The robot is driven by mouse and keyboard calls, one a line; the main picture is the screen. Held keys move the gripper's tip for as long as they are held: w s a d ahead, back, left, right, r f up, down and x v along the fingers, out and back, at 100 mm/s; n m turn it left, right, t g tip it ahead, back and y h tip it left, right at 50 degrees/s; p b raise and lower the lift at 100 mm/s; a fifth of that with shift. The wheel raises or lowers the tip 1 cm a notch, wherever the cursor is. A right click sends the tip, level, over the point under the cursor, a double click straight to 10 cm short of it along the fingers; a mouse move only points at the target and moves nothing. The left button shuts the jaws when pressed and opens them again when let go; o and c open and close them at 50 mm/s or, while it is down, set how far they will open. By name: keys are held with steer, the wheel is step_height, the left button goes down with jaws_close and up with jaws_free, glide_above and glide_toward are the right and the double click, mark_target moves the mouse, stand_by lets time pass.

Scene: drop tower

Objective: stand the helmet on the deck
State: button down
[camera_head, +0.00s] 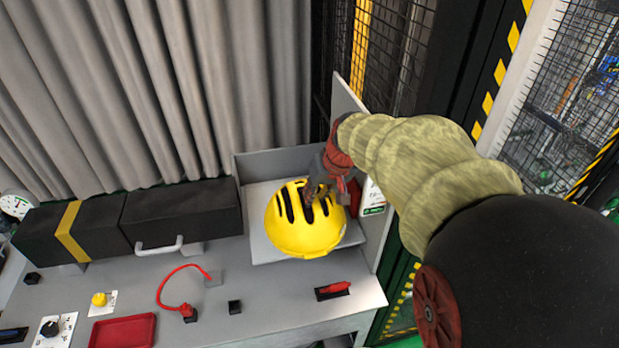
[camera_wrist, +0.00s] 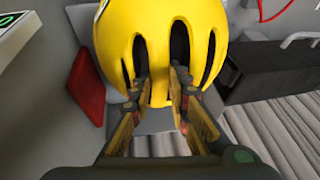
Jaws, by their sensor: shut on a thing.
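The yellow helmet (camera_head: 300,238) has dark vent slots and sits over a light grey panel (camera_head: 262,247) at the right end of the bench, which may be the deck. I cannot tell whether the helmet rests on it or is held just above. My gripper (camera_head: 318,190) reaches in at the helmet's upper right side. In the wrist view my gripper (camera_wrist: 161,85) has its fingers in two neighbouring vents, shut on the rib between them. The helmet (camera_wrist: 160,30) fills the top middle of that view. Its underside is hidden.
Upright grey panels stand behind and right of the helmet. A black case (camera_head: 183,213) lies to its left. A red cable (camera_head: 175,283), a red tray (camera_head: 124,332), a yellow knob (camera_head: 99,299) and a red-handled switch (camera_head: 333,289) are on the bench. A mesh cage stands right.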

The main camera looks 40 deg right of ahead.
steer(key=shift+w+d+r, duration=0.1)
steer(key=shift+w+d, duration=0.25)
steer(key=shift+w, duration=0.3)
steer(key=shift+w+d+f+p, duration=0.15)
steer(key=shift+w+d+p, duration=0.5)
steer(key=shift+w, duration=0.8)
steer(key=shift+w+d+f+p, duration=0.15)
steer(key=shift+w+d+p, duration=0.5)
steer(key=shift+w, duration=0.85)
steer(key=shift+w+d+f+p, duration=0.15)
steer(key=shift+w+d+p, duration=0.25)
steer(key=shift+w+d, duration=0.75)
steer(key=shift+w+a+f, duration=0.1)
steer(key=shift+w+f, duration=0.05)
steer(key=shift+w, duration=0.65)
steer(key=shift+f+b, duration=2.2)
steer(key=shift+f, duration=0.55)
steer(key=shift+s, duration=0.1)
steer(key=c, duration=1.6)
jaws_free()
steer(key=shift+c, duration=0.2)
